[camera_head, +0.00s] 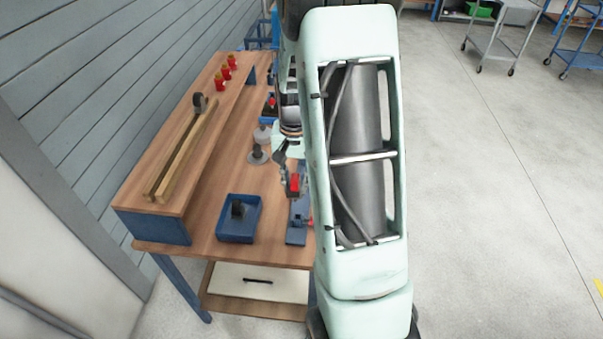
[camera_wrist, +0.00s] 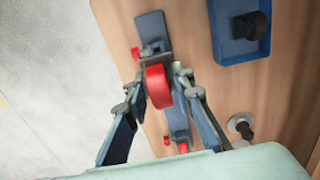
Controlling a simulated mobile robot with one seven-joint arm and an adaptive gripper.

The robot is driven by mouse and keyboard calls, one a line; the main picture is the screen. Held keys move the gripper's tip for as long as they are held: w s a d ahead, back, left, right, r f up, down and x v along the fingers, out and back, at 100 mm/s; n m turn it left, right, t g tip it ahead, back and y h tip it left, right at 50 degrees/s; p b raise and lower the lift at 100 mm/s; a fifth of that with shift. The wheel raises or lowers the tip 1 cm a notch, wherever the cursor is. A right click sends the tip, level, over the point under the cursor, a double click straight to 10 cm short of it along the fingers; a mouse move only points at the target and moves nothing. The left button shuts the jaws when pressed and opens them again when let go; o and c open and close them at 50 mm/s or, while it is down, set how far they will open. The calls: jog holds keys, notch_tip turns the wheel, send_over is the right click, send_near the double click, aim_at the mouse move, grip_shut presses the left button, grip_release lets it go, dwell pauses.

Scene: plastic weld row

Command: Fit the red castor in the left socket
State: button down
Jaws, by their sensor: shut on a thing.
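The red castor (camera_wrist: 158,86) is between the fingers of my gripper (camera_wrist: 157,90), which is shut on it. In the head view the red castor (camera_head: 294,184) shows at the tip of my gripper (camera_head: 290,178), partly hidden by my arm. A long blue fixture (camera_wrist: 152,25) lies under it on the bench, with a grey holder and red knob (camera_wrist: 137,53) near one end and another red-marked holder (camera_wrist: 180,140) further along. The fixture (camera_head: 297,236) also shows in the head view. The castor overlaps the first holder in the wrist view; I cannot tell whether they touch.
A blue tray (camera_head: 222,236) with a black castor (camera_head: 238,210) stands beside the fixture. A grey round-based piece (camera_head: 257,154) stands behind it. A raised wooden shelf (camera_head: 150,180) holds a slotted rail and several red pieces (camera_head: 226,72). Bare bench top lies around the tray.

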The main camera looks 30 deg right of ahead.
aim_at(297, 198)
jog(key=shift+s+d+f, duration=0.2)
jog(key=shift+d+f, duration=0.05)
jog(key=shift+f, duration=0.1)
jog(key=shift+f+b, duration=1.65)
jog(key=shift+f, duration=0.75)
jog(key=shift+f+b, duration=0.2)
jog(key=shift+b, duration=0.1)
jog(key=shift+f+b, duration=0.65)
jog(key=shift+f, duration=0.2)
jog(key=shift+f+b, duration=0.75)
jog(key=shift+f, duration=0.05)
jog(key=shift+f+b, duration=0.4)
jog(key=shift+f, duration=0.05)
dwell(0.6)
jog(key=c, duration=1.6)
grip_release()
